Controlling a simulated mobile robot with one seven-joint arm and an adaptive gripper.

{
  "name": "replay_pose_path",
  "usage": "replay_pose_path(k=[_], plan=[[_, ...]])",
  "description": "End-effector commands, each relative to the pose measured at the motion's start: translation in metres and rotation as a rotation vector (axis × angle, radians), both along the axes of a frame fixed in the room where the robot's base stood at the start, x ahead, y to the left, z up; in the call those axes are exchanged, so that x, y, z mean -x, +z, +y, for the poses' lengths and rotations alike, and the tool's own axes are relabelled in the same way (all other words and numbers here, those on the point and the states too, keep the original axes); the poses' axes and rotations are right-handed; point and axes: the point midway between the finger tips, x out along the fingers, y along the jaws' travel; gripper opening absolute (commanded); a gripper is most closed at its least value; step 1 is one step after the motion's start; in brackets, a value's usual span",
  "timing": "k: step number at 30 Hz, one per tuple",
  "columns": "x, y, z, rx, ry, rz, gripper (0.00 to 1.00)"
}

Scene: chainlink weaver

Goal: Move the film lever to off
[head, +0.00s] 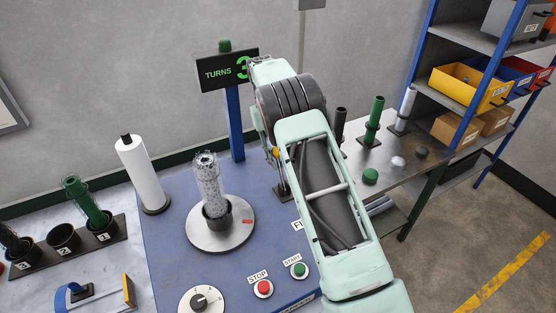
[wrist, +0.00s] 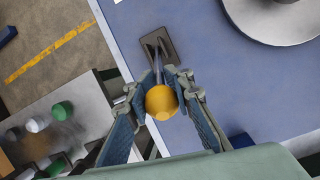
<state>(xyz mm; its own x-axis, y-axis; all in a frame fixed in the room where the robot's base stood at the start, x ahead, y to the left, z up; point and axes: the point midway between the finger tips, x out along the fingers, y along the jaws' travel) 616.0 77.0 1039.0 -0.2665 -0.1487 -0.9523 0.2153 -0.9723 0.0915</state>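The film lever is a thin dark shaft with a yellow ball knob (wrist: 162,102), rising from a small dark base plate (wrist: 159,52) on the blue machine top. In the head view a sliver of the yellow knob (head: 275,153) and the base plate (head: 282,191) show left of my arm. My gripper (wrist: 164,82) reaches down over the lever, one finger on each side of the knob. The fingers are close in and appear to touch it. My arm hides most of the gripper in the head view and covers part of the label beginning "FI".
A grey turntable (head: 240,236) holds a mesh-wrapped cylinder (head: 208,185) left of the lever. The red STOP button (head: 263,288), green START button (head: 299,270) and a dial (head: 201,302) sit in front. A sign post (head: 235,120) reads TURNS 3.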

Motion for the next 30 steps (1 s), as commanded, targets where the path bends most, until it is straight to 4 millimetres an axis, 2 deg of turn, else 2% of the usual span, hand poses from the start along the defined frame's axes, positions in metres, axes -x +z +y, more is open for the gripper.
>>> replay_pose_path(k=[1,6,18,30], plan=[[0.0,-0.001,0.0,0.0,0.0,-0.002,0.23],[0.0,-0.001,0.0,0.0,0.0,-0.001,0.4],[-0.001,0.003,0.0,0.0,0.0,-0.001,0.4],[-0.015,0.05,0.007,0.0,0.001,-0.003,0.4]])
